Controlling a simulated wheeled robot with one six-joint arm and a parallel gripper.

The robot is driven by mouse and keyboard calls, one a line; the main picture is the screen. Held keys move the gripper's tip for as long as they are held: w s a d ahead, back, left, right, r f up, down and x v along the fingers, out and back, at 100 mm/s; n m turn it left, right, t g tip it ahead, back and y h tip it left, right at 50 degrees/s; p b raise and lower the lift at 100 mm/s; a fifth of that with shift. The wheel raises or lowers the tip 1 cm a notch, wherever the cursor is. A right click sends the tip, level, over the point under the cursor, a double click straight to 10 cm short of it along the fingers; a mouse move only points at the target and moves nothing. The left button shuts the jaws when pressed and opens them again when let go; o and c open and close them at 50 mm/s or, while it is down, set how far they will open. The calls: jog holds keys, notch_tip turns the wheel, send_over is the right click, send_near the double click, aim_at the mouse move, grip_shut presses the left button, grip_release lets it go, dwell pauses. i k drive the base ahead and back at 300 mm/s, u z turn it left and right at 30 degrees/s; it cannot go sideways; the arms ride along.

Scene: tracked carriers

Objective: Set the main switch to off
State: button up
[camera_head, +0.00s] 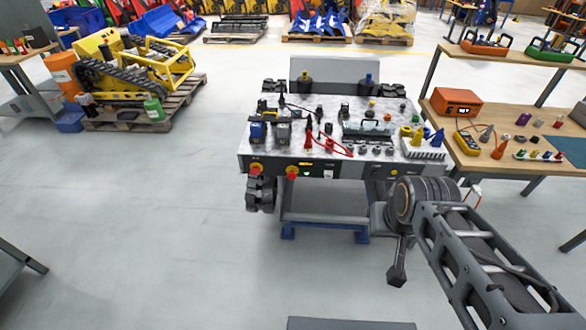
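A tracked carrier (340,174) stands ahead of me with its grey work top towards me. Two red rotary knobs on yellow plates sit on its front edge at the left: the left knob (256,168) and the right knob (292,172). I cannot tell from their labels which is the main switch, and their settings are too small to read. My arm comes in from the lower right. A dark part at its end, apparently my gripper (397,275), hangs down in front of the carrier, right of and nearer than both knobs. Its fingers are not clear, and no held object shows.
A workbench (470,150) with an orange box (455,102) and small parts stands close on the right. A yellow tracked machine (130,65) sits on a pallet at the back left. The floor before the carrier and to its left is clear.

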aim_at(255, 170)
jog(key=u, duration=0.25)
jog(key=i, duration=0.85)
jog(key=u, duration=2.75)
